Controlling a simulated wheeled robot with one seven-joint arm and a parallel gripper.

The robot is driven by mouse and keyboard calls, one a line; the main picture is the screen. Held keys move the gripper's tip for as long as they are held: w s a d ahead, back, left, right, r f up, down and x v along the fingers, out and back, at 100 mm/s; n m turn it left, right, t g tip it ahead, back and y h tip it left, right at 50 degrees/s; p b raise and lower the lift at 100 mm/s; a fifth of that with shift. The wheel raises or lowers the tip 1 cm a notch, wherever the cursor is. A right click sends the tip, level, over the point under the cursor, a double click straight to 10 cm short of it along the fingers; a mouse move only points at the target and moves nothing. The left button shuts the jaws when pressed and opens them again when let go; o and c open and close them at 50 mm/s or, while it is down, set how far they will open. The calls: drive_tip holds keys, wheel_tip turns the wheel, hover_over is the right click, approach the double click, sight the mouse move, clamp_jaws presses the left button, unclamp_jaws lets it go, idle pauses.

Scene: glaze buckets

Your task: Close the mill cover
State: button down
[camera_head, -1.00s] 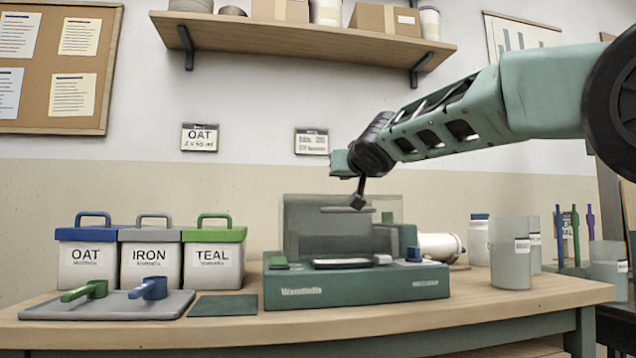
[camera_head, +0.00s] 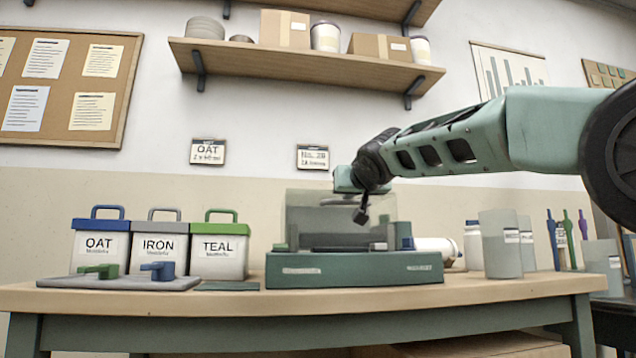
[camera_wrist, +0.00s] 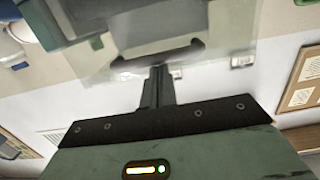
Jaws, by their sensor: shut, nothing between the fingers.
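The mill has a green base (camera_head: 354,270) on the table, with a smoky see-through cover (camera_head: 301,212) standing raised above it. The cover shows as a large clear panel in the wrist view (camera_wrist: 228,28), close to my fingers. My gripper (camera_head: 361,216) is shut and empty. It points down and overlaps the upper right part of the cover in the head view. In the wrist view its closed dark fingers (camera_wrist: 159,72) reach to the edge of the panel. I cannot tell whether they touch it.
Lidded OAT, IRON and TEAL buckets (camera_head: 159,246) stand left, behind a grey tray (camera_head: 120,283) with two scoops. A white cylinder lies right of the mill, near clear containers (camera_head: 498,245) and coloured sticks. A wall shelf (camera_head: 300,62) hangs above.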

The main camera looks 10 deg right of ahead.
drive_tip(key=shift+w+a+f, duration=0.1)
drive_tip(key=shift+f, duration=0.7)
wheel_tip(320, 180, up, 6)
drive_tip(key=p, duration=0.5)
drive_tip(key=s+f+b, duration=0.2)
drive_tip(key=s+b, duration=0.3)
drive_tip(key=s, duration=0.4)
drive_tip(key=shift+s, duration=0.25)
